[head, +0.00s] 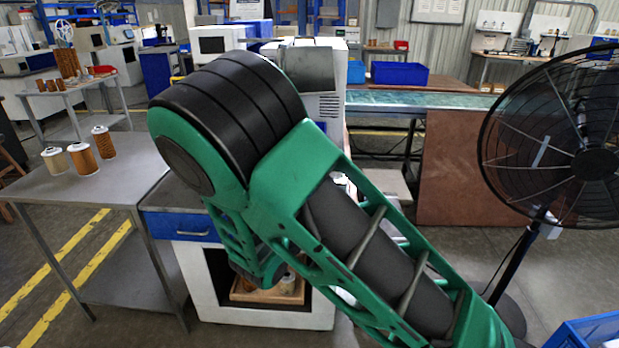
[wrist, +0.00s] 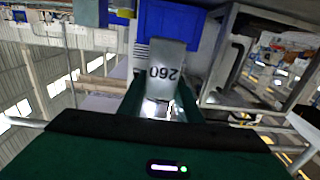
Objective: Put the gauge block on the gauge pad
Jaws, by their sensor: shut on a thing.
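The gauge block is a grey block (wrist: 166,62) marked "260", upside down in the wrist view. My gripper (wrist: 160,97) is shut on it, with a dark green finger on each side of its lower part. The block's far end sticks out past the fingertips, in front of a blue surface. In the head view my own green and black arm covers the middle, and I cannot make out the gripper or the block there. I cannot pick out the gauge pad in either view.
A grey table (head: 85,185) at left carries three filter cartridges (head: 82,159). A white cabinet with a blue drawer (head: 182,228) stands beside it; a wooden tray (head: 268,296) holding cartridges sits in its opening. A black fan (head: 595,163) stands at right. A blue bin (head: 400,73) is behind.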

